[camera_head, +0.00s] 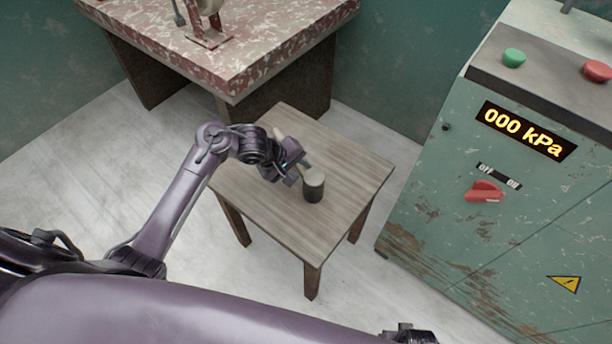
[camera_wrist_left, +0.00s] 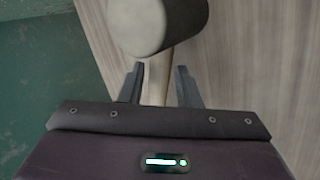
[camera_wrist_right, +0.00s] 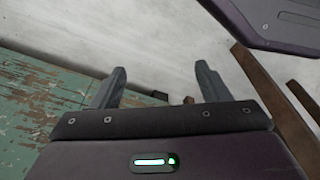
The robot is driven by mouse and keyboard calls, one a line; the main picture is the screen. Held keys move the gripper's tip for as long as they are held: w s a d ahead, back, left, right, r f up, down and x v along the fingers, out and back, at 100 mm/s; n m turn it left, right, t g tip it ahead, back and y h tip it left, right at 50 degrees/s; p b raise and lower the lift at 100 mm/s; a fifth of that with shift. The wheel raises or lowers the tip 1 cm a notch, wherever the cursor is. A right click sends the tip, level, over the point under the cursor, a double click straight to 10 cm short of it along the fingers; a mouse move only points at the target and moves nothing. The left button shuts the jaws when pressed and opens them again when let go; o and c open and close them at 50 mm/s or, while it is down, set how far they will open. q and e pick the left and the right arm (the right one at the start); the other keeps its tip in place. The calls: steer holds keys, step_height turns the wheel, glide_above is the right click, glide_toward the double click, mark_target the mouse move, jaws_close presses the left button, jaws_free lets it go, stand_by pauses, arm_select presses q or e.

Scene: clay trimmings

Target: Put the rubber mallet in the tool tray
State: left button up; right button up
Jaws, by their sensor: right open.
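The rubber mallet has a grey-beige cylindrical head (camera_head: 313,186) and a pale handle. It is over the small wooden table (camera_head: 330,228), with the head at the near right end of the handle. My left gripper (camera_head: 296,170) is at the handle beside the head. In the left wrist view my left gripper (camera_wrist_left: 160,82) has its fingers drawn in around the handle (camera_wrist_left: 155,85), close under the head (camera_wrist_left: 155,25). I cannot tell whether the head touches the table. My right gripper (camera_wrist_right: 158,85) is open and empty. No tool tray is recognisable in these views.
A stained red-and-white worktop (camera_head: 225,62) with a metal stand stands behind the small table. A worn green cabinet (camera_head: 450,215) with buttons, a red switch and a 000 kPa display stands at right. Bare floor lies in front and left.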

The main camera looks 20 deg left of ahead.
arm_select(q)
steer(key=b+x, duration=0.1)
steer(key=x, duration=0.1)
steer(key=shift+w+f, duration=0.15)
steer(key=shift+f, duration=0.15)
arm_select(e)
steer(key=r, duration=0.1)
steer(key=w+r, duration=0.1)
steer(key=a+r, duration=0.1)
steer(key=shift+w+a+r, duration=0.1)
steer(key=shift+w+r, duration=0.1)
steer(key=shift+w, duration=0.15)
arm_select(q)
jaws_close()
